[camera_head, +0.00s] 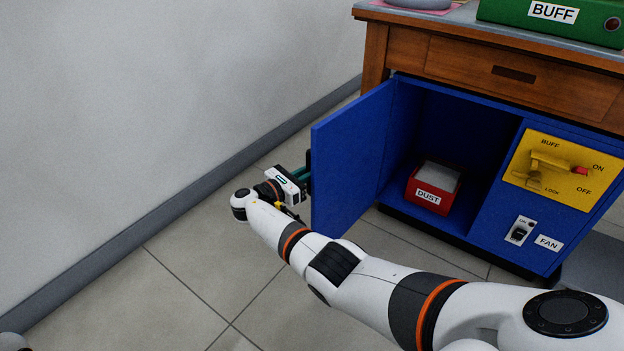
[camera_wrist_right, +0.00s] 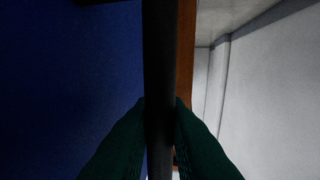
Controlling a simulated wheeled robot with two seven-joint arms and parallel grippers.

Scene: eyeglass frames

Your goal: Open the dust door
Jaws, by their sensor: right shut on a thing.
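The blue dust door (camera_head: 350,155) stands wide open, swung out to the left of the blue cabinet. It also fills the left of the right wrist view (camera_wrist_right: 65,90). My right gripper (camera_head: 307,178) is at the door's outer face, mostly hidden behind its free edge. In the wrist view, its dark green fingers (camera_wrist_right: 160,112) are shut on the dark door handle (camera_wrist_right: 160,50), one on each side. Inside the open compartment sits a red box labelled DUST (camera_head: 432,196). My left gripper is not in view.
A yellow BUFF panel (camera_head: 565,172) with a lever and a FAN switch (camera_head: 520,231) are right of the opening. A wooden workbench (camera_head: 500,68) is above, with a green BUFF box (camera_head: 570,28) on top. A grey wall (camera_head: 150,90) is at left; floor is clear.

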